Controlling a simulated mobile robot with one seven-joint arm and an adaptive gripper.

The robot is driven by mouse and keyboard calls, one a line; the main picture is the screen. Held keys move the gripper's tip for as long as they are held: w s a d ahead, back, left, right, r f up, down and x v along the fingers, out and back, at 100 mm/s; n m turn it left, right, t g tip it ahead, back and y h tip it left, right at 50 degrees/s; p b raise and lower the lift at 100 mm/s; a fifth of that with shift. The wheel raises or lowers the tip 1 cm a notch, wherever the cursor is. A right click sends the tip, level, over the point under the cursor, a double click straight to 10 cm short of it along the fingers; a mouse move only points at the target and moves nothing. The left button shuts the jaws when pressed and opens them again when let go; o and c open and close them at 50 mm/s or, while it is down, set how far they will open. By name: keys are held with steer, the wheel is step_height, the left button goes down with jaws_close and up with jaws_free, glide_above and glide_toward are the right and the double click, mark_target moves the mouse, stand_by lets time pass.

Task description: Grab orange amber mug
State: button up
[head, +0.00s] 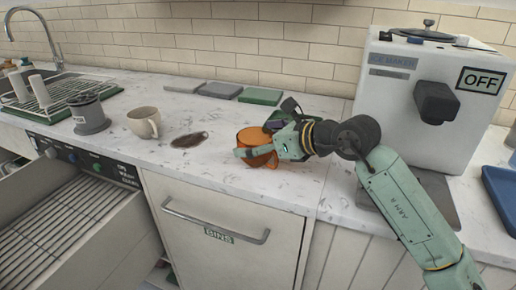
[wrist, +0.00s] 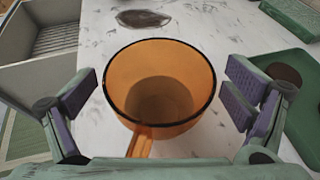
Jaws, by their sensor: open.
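The orange amber mug (head: 250,137) stands upright on the white marble counter in the head view, partly hidden by my gripper (head: 262,142). In the wrist view the amber mug (wrist: 160,85) is empty, with a dark rim, and its handle points toward my gripper's palm. My gripper (wrist: 160,110) is open, with one purple-padded finger on each side of the mug. Gaps show between the pads and the mug walls in the wrist view.
A beige mug (head: 145,122) and a dark spill (head: 189,139) lie left of the amber mug. A white ice maker (head: 395,90) stands to the right. Flat grey and green slabs (head: 260,96) lie behind. A drawer (head: 60,225) is open at lower left.

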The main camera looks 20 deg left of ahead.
steer(key=shift+c, duration=0.6)
steer(key=c, duration=1.2)
